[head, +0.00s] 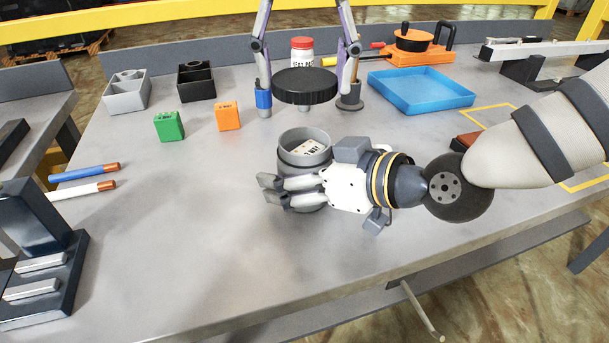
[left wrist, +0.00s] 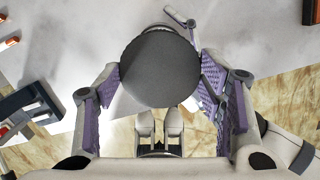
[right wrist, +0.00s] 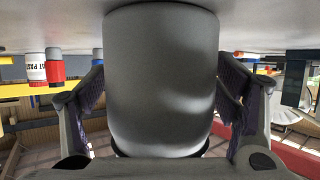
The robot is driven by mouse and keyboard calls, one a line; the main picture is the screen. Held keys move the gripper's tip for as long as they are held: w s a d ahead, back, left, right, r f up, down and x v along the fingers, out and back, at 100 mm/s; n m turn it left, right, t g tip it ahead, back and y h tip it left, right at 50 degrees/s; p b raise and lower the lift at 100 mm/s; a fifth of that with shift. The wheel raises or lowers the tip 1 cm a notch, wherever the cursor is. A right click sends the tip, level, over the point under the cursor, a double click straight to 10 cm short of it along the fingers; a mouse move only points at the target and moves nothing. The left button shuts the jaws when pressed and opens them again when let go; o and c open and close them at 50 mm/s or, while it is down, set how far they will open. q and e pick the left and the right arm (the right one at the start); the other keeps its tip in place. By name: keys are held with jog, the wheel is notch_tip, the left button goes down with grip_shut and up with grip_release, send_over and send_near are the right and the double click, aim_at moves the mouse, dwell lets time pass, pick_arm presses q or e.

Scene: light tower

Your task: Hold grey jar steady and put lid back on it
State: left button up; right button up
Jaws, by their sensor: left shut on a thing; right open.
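The grey jar (head: 303,145) stands upright and uncovered on the table, with a pale printed item inside. My right gripper (head: 272,190) reaches in from the right at the jar's near side. In the right wrist view the jar (right wrist: 160,80) fills the space between its open fingers; contact cannot be told. My left gripper (head: 305,84) is shut on the round black lid (head: 306,88), holding it level and apart from the jar, behind its opening in the head view. In the left wrist view the lid (left wrist: 160,68) sits between the purple pads and hides most of the jar.
A green block (head: 168,126) and an orange block (head: 227,116) stand left of the jar. Behind are a grey bin (head: 126,98), a black bin (head: 196,88), a red-capped bottle (head: 302,48) and a blue tray (head: 420,103).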

jog(key=shift+w+a+f, duration=0.25)
jog(key=shift+w+a, duration=0.1)
jog(key=shift+a, duration=0.15)
jog(key=c, duration=1.7)
pick_arm(q)
jog(key=shift+d+f, duration=0.1)
jog(key=shift+f, duration=2.4)
